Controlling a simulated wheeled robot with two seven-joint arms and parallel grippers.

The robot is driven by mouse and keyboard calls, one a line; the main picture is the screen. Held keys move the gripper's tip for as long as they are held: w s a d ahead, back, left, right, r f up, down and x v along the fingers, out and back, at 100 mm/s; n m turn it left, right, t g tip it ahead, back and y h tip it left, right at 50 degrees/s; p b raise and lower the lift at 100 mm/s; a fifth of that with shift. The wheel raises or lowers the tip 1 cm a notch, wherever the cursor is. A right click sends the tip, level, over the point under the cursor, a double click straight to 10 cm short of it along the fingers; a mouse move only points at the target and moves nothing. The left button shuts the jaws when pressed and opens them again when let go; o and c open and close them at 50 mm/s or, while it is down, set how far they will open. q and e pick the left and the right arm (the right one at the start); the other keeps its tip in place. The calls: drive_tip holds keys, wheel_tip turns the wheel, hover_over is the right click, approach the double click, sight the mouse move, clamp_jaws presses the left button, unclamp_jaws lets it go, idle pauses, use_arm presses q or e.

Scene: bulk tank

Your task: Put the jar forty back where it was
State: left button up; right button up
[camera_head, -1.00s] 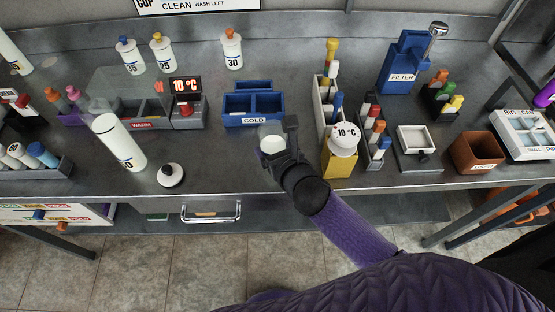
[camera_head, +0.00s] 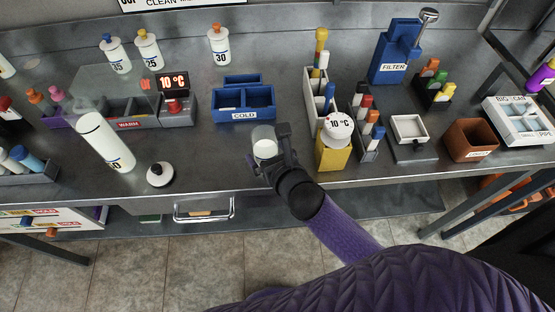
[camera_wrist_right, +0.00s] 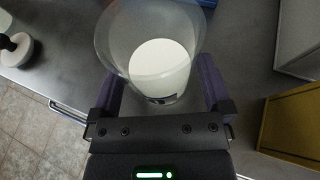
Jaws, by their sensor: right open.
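A clear jar (camera_head: 264,146) with white contents stands upright on the bench in front of the blue COLD box. My right gripper (camera_head: 268,155) is open, with its fingers on either side of it. In the right wrist view the clear jar (camera_wrist_right: 155,55) sits between my two spread fingers (camera_wrist_right: 160,92); a dark label on it is too unclear to read. A tall white bottle (camera_head: 106,142) at the left has a label ending in 0, its first digit unclear. I cannot tell which of these is jar forty. My left gripper is not in view.
Capped jars 35 (camera_head: 115,55), 25 (camera_head: 148,50) and 30 (camera_head: 219,46) stand at the back. The COLD box (camera_head: 243,104) is behind my gripper; a yellow block (camera_head: 333,150) with a 10 °C top is to its right. A black-knobbed lid (camera_head: 160,174) lies left.

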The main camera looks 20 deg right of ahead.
drive_tip(key=p+v, duration=0.3)
drive_tip(key=v, duration=0.8)
drive_tip(key=s+d+f+m+g+h, duration=0.1)
drive_tip(key=s+f+m+g, duration=0.25)
drive_tip(key=f+m, duration=0.4)
drive_tip(key=s+d+f+m+g, duration=0.2)
drive_tip(key=s+f+m, duration=0.2)
drive_tip(key=f+m, duration=0.4)
drive_tip(key=s+d+f+m+g, duration=0.1)
drive_tip(key=s+f+m+g, duration=0.2)
drive_tip(key=s+f+m, duration=0.3)
drive_tip(key=s+d+f+m+g, duration=0.1)
drive_tip(key=s+f+m+g, duration=0.3)
drive_tip(key=s+m, duration=0.9)
wheel_tip(320, 180, down, 3)
drive_tip(key=shift+r+h, duration=0.2)
drive_tip(key=shift+h, duration=0.2)
